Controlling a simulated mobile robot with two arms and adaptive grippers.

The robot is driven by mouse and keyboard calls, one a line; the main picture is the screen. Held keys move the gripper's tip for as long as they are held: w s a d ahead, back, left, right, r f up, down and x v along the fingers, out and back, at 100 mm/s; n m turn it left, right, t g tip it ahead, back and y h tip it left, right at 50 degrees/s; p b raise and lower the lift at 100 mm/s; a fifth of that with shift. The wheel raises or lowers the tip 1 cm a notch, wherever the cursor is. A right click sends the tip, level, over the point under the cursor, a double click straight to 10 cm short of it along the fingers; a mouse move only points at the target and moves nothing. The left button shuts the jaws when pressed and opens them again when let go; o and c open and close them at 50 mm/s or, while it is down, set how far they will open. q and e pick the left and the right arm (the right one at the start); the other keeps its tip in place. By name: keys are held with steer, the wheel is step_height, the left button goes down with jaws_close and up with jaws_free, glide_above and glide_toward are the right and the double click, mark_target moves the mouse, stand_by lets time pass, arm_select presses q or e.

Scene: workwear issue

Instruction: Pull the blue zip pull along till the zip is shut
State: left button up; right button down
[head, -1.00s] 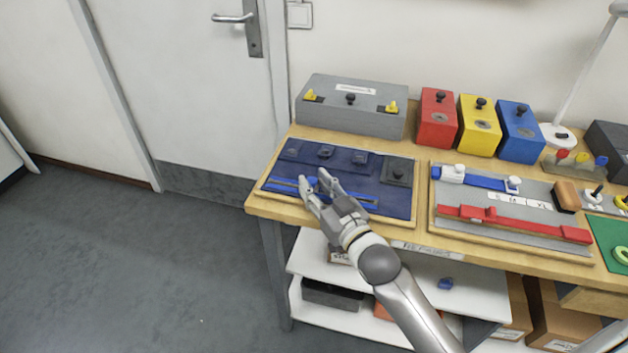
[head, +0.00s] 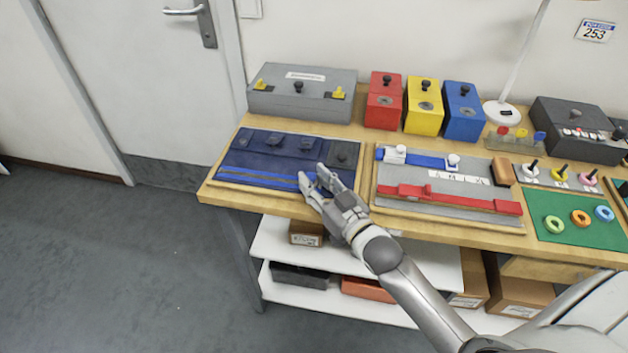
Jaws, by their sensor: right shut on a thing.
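The zip (head: 262,178) is a bright blue line along the front of a dark navy fabric panel (head: 262,146) on the bench's left end. My right gripper (head: 312,180) is at the zip line, right of the panel's middle, shut on the blue zip pull. The fingers hide the pull itself and the stretch of zip around it. The blue line shows clearly to the left of the fingers. I cannot tell how the zip's teeth stand at this size. My left gripper is not in view.
Behind the panel stands a grey case (head: 303,96); red (head: 384,101), yellow (head: 424,105) and blue (head: 463,109) boxes are to its right. A grey board (head: 450,190) with red and blue straps lies right of my gripper. A green mat (head: 580,233) is further right.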

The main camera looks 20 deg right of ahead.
steer(key=c, duration=1.3)
jaws_free()
steer(key=shift+d, duration=0.1)
steer(key=shift+c, duration=0.2)
steer(key=shift+o, duration=0.4)
steer(key=shift+s+d, duration=0.1)
steer(key=shift+s, duration=0.15)
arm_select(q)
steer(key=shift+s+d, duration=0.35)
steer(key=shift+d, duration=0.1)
arm_select(e)
steer(key=s+d, duration=0.2)
steer(key=s, duration=0.9)
steer(key=shift+s+d, duration=0.15)
steer(key=shift+s, duration=0.15)
